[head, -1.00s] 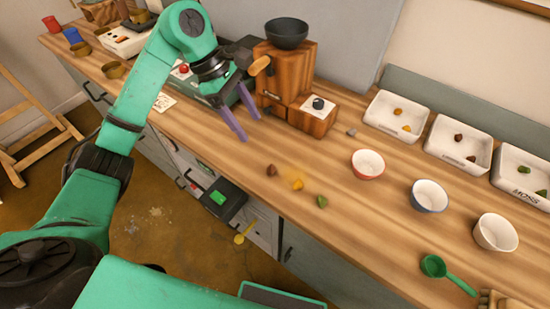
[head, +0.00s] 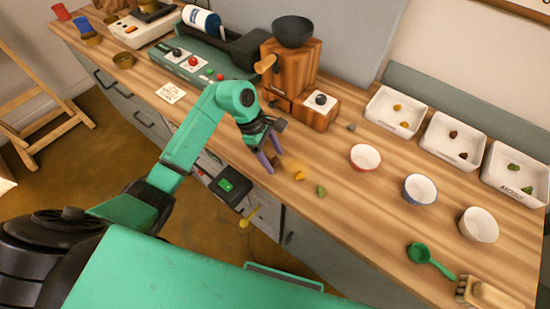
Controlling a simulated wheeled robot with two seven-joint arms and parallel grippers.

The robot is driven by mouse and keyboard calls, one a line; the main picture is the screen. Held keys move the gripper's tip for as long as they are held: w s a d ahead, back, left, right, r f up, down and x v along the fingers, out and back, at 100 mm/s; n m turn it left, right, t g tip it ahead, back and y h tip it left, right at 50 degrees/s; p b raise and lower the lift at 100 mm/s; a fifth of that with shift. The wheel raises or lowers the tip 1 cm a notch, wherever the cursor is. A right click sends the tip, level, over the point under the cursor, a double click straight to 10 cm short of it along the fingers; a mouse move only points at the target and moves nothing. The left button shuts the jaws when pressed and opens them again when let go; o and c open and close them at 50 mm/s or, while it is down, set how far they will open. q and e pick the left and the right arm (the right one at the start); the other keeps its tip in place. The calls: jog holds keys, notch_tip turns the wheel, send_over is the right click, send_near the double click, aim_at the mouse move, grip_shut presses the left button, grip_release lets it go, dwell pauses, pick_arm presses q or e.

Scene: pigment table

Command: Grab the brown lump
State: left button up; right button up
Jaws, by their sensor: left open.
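The brown lump (head: 277,163) lies on the wooden table near its front edge, partly hidden by my left gripper. My left gripper (head: 274,163) is open, with its two purple fingers pointing down at the lump, one on either side of it in the picture. I cannot tell how far the fingertips are above the table. A yellow lump (head: 299,176) lies just right of the brown one, and a green lump (head: 321,190) lies further right. My right gripper is not in view.
A wooden grinder (head: 290,75) with a dark bowl stands behind the gripper. A red-rimmed bowl (head: 365,158), a blue-rimmed bowl (head: 420,189) and a white bowl (head: 478,225) stand to the right. White trays (head: 395,110) with lumps line the back. A green scoop (head: 420,253) lies at front right.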

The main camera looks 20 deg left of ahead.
pick_arm(q)
grip_shut()
